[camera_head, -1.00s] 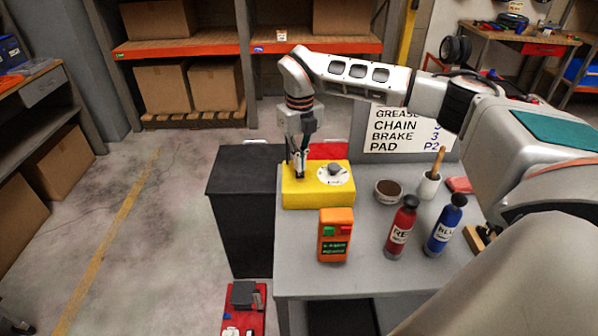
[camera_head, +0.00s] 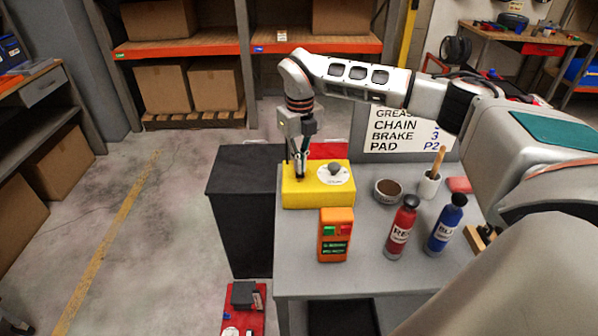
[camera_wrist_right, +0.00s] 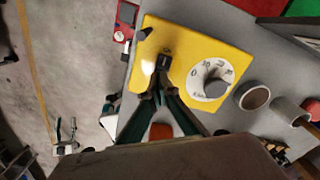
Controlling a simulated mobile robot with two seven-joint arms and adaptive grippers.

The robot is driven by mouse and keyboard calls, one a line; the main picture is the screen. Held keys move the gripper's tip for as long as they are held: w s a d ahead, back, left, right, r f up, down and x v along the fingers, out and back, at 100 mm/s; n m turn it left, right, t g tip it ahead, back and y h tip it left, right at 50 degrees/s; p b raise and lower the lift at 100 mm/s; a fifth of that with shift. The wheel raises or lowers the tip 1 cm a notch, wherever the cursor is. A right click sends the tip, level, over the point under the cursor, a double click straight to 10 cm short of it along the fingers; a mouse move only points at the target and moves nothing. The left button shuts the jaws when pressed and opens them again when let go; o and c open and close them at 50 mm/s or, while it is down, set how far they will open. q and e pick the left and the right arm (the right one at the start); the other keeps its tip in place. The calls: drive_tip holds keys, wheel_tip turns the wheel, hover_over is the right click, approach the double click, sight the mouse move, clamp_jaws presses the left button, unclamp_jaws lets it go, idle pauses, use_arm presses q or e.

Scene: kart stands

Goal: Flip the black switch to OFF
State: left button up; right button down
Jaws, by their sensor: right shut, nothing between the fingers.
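A yellow box (camera_head: 318,196) sits on the grey table, with a white dial plate and grey knob (camera_head: 334,168) on its right part. In the right wrist view the yellow box (camera_wrist_right: 190,40) shows a small black switch (camera_wrist_right: 164,62) left of the dial (camera_wrist_right: 215,86). My right gripper (camera_head: 300,176) is over the left part of the box, pointing down, shut and empty. In the right wrist view its fingertips (camera_wrist_right: 158,86) are just below the switch; I cannot tell if they touch it. The gripper hides the switch in the head view. My left gripper is not in view.
An orange handheld device (camera_head: 336,236) stands in front of the box. A bowl (camera_head: 387,192), a cup with a brush (camera_head: 429,185), a red bottle (camera_head: 401,228) and a blue bottle (camera_head: 445,225) stand to the right. A black cabinet (camera_head: 240,215) is on the left.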

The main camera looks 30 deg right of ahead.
drive_tip(key=shift+f+b, duration=0.3)
drive_tip(key=shift+f, duration=0.6)
idle(0.4)
drive_tip(key=shift+s, duration=0.1)
drive_tip(key=shift+r+p, duration=0.95)
drive_tip(key=shift+r, duration=2.6)
